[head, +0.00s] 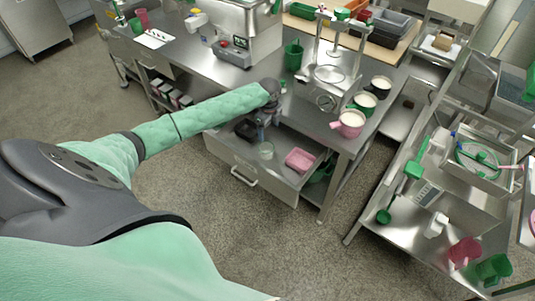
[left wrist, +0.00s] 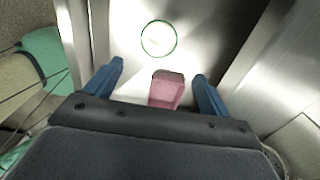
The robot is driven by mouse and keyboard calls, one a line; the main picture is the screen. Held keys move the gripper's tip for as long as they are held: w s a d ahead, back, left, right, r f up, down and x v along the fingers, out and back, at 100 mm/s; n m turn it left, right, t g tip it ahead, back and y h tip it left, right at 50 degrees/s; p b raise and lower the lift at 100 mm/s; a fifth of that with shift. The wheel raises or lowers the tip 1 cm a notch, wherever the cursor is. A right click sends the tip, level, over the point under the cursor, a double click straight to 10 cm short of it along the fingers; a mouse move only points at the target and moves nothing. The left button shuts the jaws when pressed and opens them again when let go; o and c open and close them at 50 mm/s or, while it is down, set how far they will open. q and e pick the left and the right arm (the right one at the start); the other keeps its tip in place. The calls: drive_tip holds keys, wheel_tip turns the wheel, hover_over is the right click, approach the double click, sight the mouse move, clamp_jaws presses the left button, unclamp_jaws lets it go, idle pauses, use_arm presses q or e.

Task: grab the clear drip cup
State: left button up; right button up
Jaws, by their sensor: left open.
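The clear drip cup (head: 266,150) stands in the open drawer (head: 245,160) of the steel table, close below and in front of my left gripper (head: 264,129). In the left wrist view the cup shows from above as a clear round with a green rim (left wrist: 158,22), ahead of the two blue fingers. My left gripper (left wrist: 158,70) is open, its fingers spread wide, with nothing between the fingertips. The cup is apart from both fingers. My right gripper is not in view.
A pink tray (head: 300,160) lies in the drawer right of the cup; it also shows in the left wrist view (left wrist: 166,88). A dark object (head: 245,130) sits at the drawer's left. The table above holds a pink cup (head: 348,123) and a green jug (head: 293,55).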

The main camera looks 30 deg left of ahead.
use_arm(q)
drive_tip(key=b, duration=0.4)
approach(266, 148)
drive_tip(key=s+d+r, duration=0.1)
drive_tip(key=s+d, duration=0.1)
drive_tip(key=d, duration=0.1)
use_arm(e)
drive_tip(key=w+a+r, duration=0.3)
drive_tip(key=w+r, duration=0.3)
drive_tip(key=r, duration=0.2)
use_arm(q)
drive_tip(key=f+p, duration=0.1)
drive_tip(key=f, duration=0.2)
drive_tip(key=a+f+p, duration=0.1)
drive_tip(key=f+p, duration=0.1)
drive_tip(key=f, duration=0.1)
drive_tip(key=shift+s+a+f, duration=0.1)
drive_tip(key=shift+a, duration=0.1)
drive_tip(key=shift+f, duration=0.6)
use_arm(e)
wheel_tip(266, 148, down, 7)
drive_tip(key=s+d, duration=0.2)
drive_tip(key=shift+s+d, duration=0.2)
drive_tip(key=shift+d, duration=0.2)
use_arm(q)
drive_tip(key=c, duration=1.1)
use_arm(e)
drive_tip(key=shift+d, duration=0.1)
